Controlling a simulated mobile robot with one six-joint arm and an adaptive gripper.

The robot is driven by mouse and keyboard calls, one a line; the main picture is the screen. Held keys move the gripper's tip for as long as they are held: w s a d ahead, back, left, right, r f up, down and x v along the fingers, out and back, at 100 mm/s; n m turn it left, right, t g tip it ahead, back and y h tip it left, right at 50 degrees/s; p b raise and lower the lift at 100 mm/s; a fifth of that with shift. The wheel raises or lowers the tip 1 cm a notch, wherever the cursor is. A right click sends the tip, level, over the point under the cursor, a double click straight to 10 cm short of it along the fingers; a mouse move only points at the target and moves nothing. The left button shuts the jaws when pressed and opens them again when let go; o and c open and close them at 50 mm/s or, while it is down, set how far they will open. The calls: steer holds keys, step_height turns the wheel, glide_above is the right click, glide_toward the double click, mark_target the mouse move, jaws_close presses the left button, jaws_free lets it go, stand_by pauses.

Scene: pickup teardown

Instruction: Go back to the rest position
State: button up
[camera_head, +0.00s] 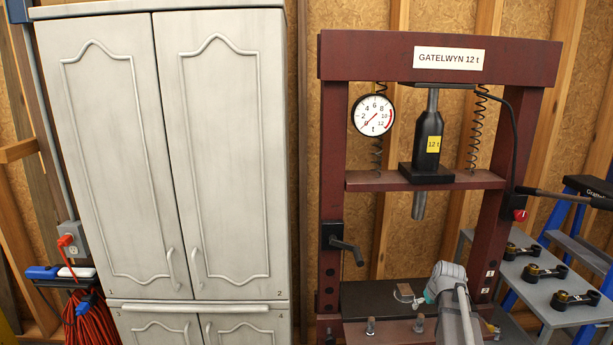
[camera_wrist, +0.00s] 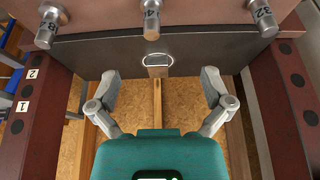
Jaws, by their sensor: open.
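My gripper (camera_wrist: 160,82) is open and empty, its two grey fingers spread wide apart in the wrist view. In the head view my gripper (camera_head: 420,300) is at the lower right of the press opening, by the dark press bed (camera_head: 372,300). My arm hides part of the press's right lower side.
The dark red press frame (camera_head: 334,150) surrounds the bed, with the black jack (camera_head: 428,140) overhead. Numbered metal pins (camera_wrist: 152,18) stand along the lower beam. A grey cabinet (camera_head: 130,150), its doors shut, is left. A grey shelf (camera_head: 540,290) with several black-and-brass parts is right.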

steer(key=s+a+r+g+p, duration=0.1)
steer(key=s+a+g, duration=0.3)
steer(key=s+a, duration=1.6)
steer(key=shift+s+a+r+p, duration=0.15)
steer(key=shift+s+a+p, duration=0.2)
steer(key=shift+p, duration=0.5)
